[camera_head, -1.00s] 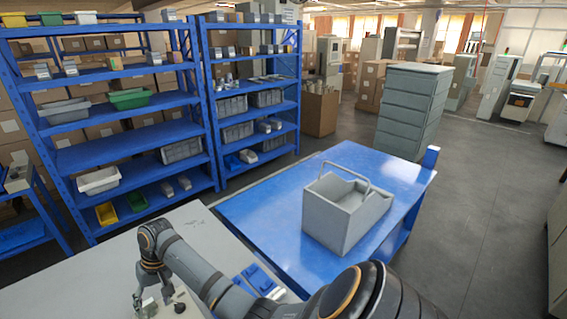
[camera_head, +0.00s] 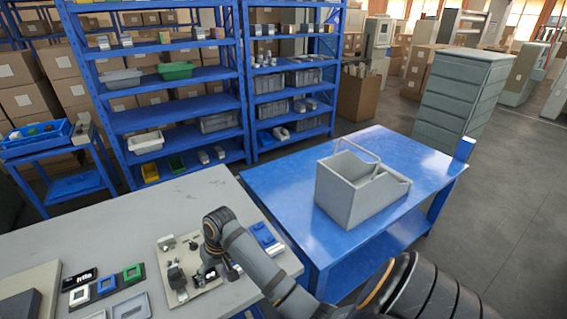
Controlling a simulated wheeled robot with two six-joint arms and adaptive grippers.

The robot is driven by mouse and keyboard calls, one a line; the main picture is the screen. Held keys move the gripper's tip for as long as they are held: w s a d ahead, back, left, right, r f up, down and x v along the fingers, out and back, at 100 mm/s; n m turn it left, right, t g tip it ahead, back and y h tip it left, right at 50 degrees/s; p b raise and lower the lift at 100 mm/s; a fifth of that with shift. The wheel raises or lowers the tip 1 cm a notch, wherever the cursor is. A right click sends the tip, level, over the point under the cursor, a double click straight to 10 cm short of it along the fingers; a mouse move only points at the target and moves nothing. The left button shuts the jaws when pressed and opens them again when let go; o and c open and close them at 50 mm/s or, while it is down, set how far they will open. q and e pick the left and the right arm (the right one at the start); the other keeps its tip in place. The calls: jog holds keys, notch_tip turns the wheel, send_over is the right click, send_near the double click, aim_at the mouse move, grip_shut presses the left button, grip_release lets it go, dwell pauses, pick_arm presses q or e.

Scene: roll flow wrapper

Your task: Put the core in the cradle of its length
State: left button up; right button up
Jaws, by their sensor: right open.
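My right arm comes in from the lower right, and my right gripper (camera_head: 207,276) hangs down over a beige plate (camera_head: 205,290) on the grey table. The gripper is small here and open; I see nothing held in it. Small black and grey parts (camera_head: 178,279) stand on the plate beside it. A blue piece with recesses (camera_head: 265,237) lies on the table to the right of my wrist; I cannot tell whether it is a cradle. I cannot pick out the core for certain. My left gripper is not in view.
White, blue and green square frames (camera_head: 107,285) lie at the grey table's (camera_head: 120,225) lower left. A blue table (camera_head: 300,195) with a grey handled caddy (camera_head: 350,195) stands to the right. Blue shelves (camera_head: 185,115) stand behind. The grey table's back part is clear.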

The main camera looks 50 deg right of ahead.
jog(key=s+d+f+n+t+h, duration=0.1)
jog(key=s+f, duration=0.1)
jog(key=s, duration=0.6)
jog(key=s+d+f+n+h, duration=0.1)
jog(key=s+d+f+h, duration=0.1)
jog(key=s, duration=0.6)
notch_tip(320, 180, down, 13)
jog(key=s+d+n+p, duration=0.1)
jog(key=s, duration=0.2)
jog(key=shift+d, duration=0.35)
jog(key=shift+f, duration=0.1)
jog(key=s+d+f, duration=0.1)
jog(key=s+f, duration=0.3)
jog(key=f, duration=0.3)
jog(key=s+d+f, duration=0.1)
jog(key=s+f, duration=0.3)
jog(key=f, duration=0.4)
jog(key=s+f+g, duration=0.1)
jog(key=s+f, duration=0.7)
jog(key=s, duration=0.5)
jog(key=shift+f+g, duration=0.3)
jog(key=shift+f, duration=0.1)
jog(key=shift+s, duration=0.15)
